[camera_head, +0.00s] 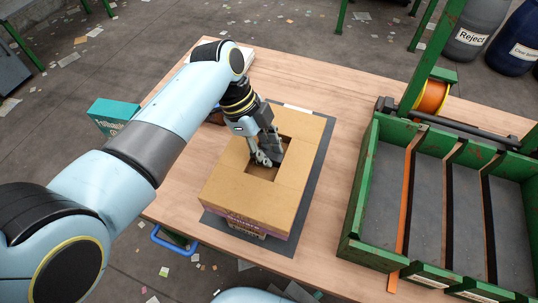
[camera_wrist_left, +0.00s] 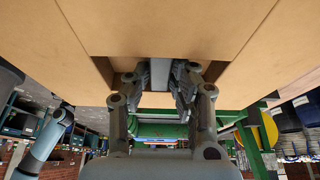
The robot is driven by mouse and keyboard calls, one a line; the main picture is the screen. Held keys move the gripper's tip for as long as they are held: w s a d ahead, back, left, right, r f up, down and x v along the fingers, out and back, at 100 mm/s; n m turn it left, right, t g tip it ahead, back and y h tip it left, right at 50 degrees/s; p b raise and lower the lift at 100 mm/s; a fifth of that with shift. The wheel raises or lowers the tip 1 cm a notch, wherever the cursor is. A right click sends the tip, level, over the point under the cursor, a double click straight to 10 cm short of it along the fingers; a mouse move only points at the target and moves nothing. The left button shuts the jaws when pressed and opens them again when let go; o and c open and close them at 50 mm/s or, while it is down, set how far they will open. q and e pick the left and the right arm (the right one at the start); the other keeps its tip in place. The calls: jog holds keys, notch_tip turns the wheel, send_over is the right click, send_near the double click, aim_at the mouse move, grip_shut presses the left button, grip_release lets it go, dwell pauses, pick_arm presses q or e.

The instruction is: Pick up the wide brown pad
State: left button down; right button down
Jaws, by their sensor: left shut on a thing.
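The wide brown pad (camera_head: 228,192) is a flat cardboard-coloured slab with a square opening in its middle. It lies on top of a box with printed purple sides (camera_head: 250,228). My left gripper (camera_head: 264,157) reaches down into the opening from above, its fingers shut. In the left wrist view brown surface of the pad (camera_wrist_left: 160,28) fills the top, with my left gripper (camera_wrist_left: 168,80) in front of its opening. A narrow grey strip shows between the fingers; the exact contact is hidden. My right gripper is not in view.
The box stands on a dark mat (camera_head: 314,165) on a wooden table (camera_head: 345,98). A green sorting frame with grey lanes (camera_head: 360,190) stands close on the right. A teal box (camera_head: 112,112) is left of my arm. Bare wood lies between mat and frame.

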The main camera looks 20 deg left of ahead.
aim_at(267, 154)
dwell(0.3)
pick_arm(q)
notch_tip(267, 154, up, 10)
dwell(0.4)
jog(key=shift+p, duration=0.55)
jog(key=shift+s, duration=0.1)
